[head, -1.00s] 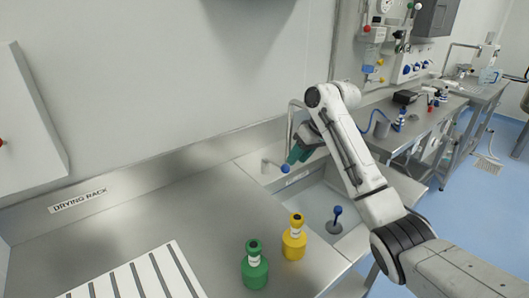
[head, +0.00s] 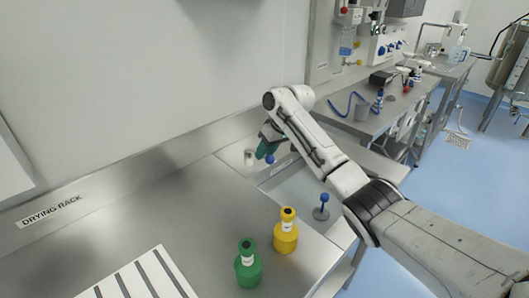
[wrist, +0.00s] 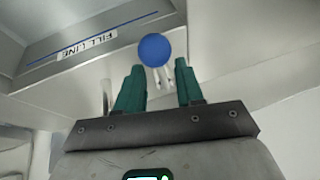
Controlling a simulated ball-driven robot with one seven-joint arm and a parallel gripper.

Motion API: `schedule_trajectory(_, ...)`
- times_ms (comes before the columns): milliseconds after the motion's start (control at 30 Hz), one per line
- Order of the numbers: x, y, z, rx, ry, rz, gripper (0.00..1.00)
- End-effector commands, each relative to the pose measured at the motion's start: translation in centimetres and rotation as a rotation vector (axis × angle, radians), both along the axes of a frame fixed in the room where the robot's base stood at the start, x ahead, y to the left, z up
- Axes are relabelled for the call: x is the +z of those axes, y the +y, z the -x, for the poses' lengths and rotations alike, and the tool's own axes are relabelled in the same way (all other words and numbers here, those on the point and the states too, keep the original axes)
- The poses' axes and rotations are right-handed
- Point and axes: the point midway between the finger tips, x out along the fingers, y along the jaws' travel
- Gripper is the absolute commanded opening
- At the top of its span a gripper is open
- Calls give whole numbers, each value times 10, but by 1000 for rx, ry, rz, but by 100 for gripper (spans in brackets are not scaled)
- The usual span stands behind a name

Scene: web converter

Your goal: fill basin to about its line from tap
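The basin (head: 292,190) is sunk in the steel counter and partly covered by my arm. No water surface can be made out in it. Its "FILL LINE" label (wrist: 87,45) and blue line show in the wrist view. A blue ball knob (head: 270,158), on a pale stem by the basin's back left corner, also shows in the wrist view (wrist: 155,49). My gripper (wrist: 160,72) has two green fingers, apart and empty, with the knob just beyond and between their tips. A blue-knobbed plug (head: 323,205) stands in the basin. The tap's spout is hidden in the head view.
A green bottle (head: 248,268) and a yellow bottle (head: 285,236) stand on the counter in front of the basin. A slatted white rack (head: 140,276) lies at front left. The counter between rack and wall is clear. Another bench (head: 400,108) stands at right.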

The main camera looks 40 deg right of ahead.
Motion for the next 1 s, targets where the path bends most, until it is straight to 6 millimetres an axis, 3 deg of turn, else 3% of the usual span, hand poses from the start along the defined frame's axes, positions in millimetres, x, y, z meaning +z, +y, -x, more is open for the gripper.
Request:
schedule_trajectory(433,-11,2,-5,-1,-1,1,37)
schedule_trajectory(833,-11,2,-4,0,0,0,0)
schedule_trajectory(1000,-11,2,-4,0,0,0,0)
